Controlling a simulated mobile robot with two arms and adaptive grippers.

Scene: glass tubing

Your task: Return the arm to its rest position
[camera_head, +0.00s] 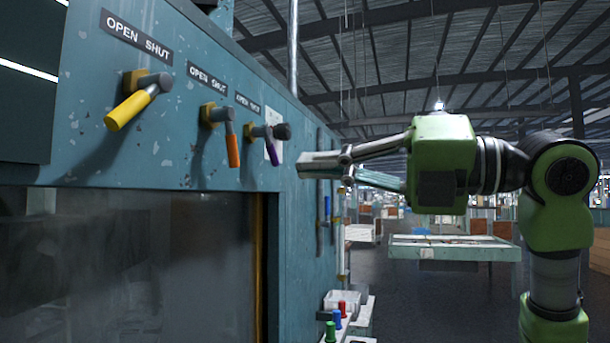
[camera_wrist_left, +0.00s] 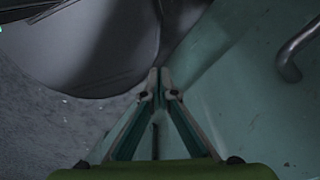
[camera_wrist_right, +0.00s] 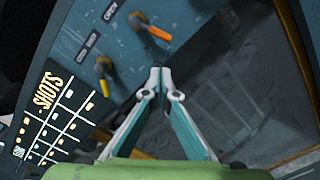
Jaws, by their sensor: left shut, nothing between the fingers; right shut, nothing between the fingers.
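My right gripper (camera_head: 306,167) is at the right of the head view, its fingers pointing left toward the teal cabinet. It is shut and empty, and its fingertips also meet in the right wrist view (camera_wrist_right: 160,76). They look apart from the levers. A yellow lever (camera_head: 131,109), an orange lever (camera_head: 233,151) and a purple lever (camera_head: 271,151) stick out from the cabinet front. The yellow (camera_wrist_right: 104,86) and orange (camera_wrist_right: 158,33) levers show in the right wrist view. My left gripper (camera_wrist_left: 160,78) shows only in its own wrist view, shut and empty.
The teal cabinet (camera_head: 90,160) fills the left of the head view, with a dark window (camera_head: 130,270) below the levers. Colored pegs (camera_head: 337,320) stand low beside it. A table (camera_head: 455,246) stands behind my right arm. A metal handle (camera_wrist_left: 290,60) shows in the left wrist view.

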